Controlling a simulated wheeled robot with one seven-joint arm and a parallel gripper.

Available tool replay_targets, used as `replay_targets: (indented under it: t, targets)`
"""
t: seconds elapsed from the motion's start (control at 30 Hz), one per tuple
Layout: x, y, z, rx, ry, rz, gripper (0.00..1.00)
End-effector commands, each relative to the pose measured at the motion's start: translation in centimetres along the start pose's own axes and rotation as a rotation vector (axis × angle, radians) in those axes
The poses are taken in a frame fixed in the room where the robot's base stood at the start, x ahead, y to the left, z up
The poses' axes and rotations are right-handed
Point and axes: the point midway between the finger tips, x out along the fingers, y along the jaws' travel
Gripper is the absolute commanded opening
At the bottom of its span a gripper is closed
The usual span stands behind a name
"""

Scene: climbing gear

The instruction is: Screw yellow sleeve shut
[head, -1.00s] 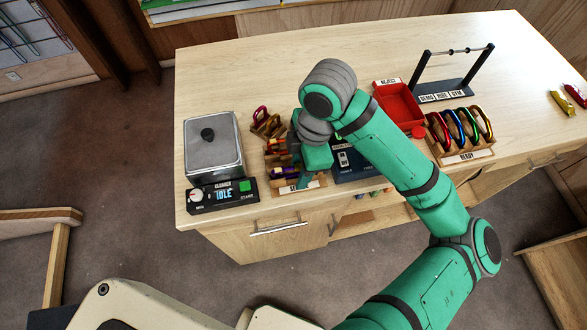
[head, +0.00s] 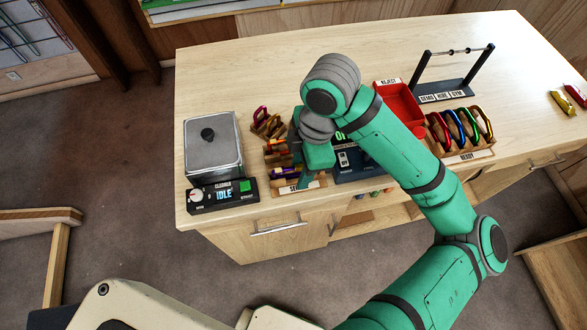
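Whether a carabiner is held or a sleeve is shut cannot be seen.
A steel cleaner (head: 213,147) reading IDLE stands at the left. A dark device (head: 352,163) is partly behind my arm. A red REJECT tray (head: 399,105), a READY rack (head: 466,155) with several carabiners and a black DEMO RIG GYM stand (head: 441,93) are right.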

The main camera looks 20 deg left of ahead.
Motion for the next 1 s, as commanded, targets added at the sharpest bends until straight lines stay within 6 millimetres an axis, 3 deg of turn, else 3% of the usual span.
replay_targets:
  t: [0.47, 1.0]
  targets:
    - [-1.4, 0.0, -0.2, -0.001, -0.001, 0.000, 0.34]
    - [-1.4, 0.8, -0.3, -0.001, 0.001, -0.001, 0.34]
